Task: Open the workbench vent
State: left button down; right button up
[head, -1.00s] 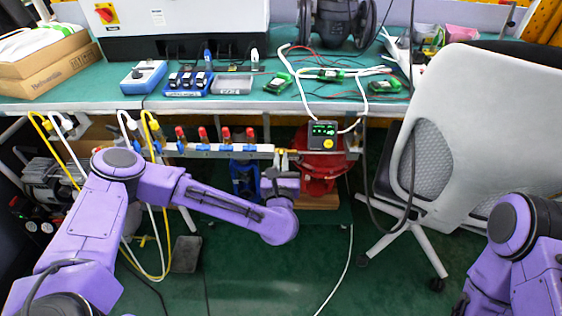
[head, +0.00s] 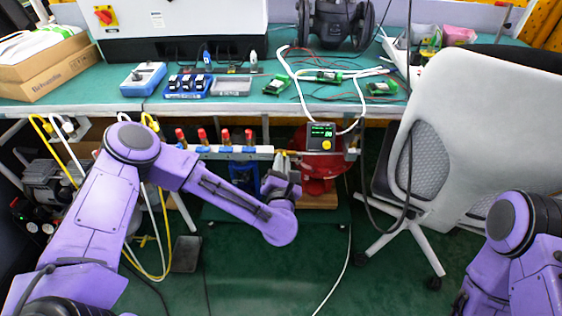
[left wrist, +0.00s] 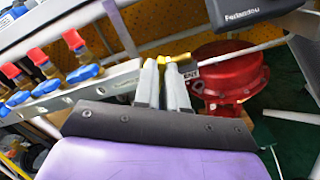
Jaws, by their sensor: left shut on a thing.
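The workbench vent's small yellow handle (left wrist: 179,61) shows at my left fingertips in the left wrist view, beside a tag reading VENT (left wrist: 192,74). My left gripper (left wrist: 166,68) is shut on this handle, and the fingers cover part of it. In the head view my left gripper (head: 281,164) is at the right end of the pipe rail under the bench edge, left of the red round actuator (head: 322,168). The actuator also shows right of the fingers in the left wrist view (left wrist: 230,75). My right gripper is out of view.
Several red-topped valves (head: 202,136) line the rail (head: 230,152) left of the gripper. A black positioner box with a green display (head: 321,136) hangs above the actuator. A white-grey office chair (head: 470,125) stands at right. Hoses (head: 158,220) hang at left; the green floor is mostly open.

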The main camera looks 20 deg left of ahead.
pick_arm(q)
jog(key=m, duration=0.4)
jog(key=m+p, duration=0.1)
jog(key=m, duration=0.3)
jog(key=f+m+p, duration=0.1)
jog(key=m, duration=0.3)
jog(key=shift+w+d, duration=0.1)
jog(key=shift+d, duration=0.15)
dwell(0.4)
jog(key=c, duration=1.2)
grip_release()
jog(key=v, duration=1)
jog(key=shift+s, duration=0.3)
jog(key=shift+d, duration=0.1)
